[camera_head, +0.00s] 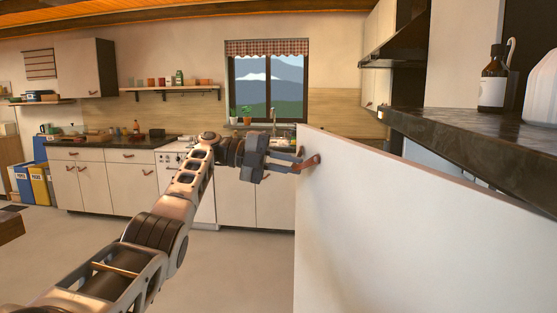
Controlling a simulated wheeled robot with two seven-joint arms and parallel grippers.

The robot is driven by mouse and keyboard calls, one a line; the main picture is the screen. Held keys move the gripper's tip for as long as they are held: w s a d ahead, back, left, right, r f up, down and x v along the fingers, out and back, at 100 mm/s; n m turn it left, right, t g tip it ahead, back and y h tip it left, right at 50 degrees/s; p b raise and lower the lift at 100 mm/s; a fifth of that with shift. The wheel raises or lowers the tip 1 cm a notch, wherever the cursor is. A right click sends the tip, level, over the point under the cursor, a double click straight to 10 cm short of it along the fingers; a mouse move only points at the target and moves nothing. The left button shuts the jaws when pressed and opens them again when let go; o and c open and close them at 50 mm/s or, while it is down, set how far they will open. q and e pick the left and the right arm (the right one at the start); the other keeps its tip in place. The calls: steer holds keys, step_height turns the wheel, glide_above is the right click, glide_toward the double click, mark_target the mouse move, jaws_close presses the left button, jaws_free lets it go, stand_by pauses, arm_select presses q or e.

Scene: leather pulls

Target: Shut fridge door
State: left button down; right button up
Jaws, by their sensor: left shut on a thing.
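The fridge door (400,240) is a large plain white panel that stands open and fills the lower right of the head view. A small brown leather pull (312,161) sits near its upper left edge. My left gripper (301,162) reaches in from the left, and its fingers are shut on the leather pull. My right gripper is not in view. The inside of the fridge does not show.
A dark countertop (470,135) with a brown bottle (492,82) and a white jug (541,92) lies behind the door at right. Base cabinets (105,185) and a wall shelf (170,88) line the far side. The floor (235,265) left of the door is clear.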

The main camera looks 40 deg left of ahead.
arm_select(q)
steer(key=shift+w+d, duration=0.2)
steer(key=shift+w, duration=0.25)
steer(key=c, duration=1.5)
jaws_free()
steer(key=shift+o, duration=0.2)
steer(key=shift+r, duration=0.15)
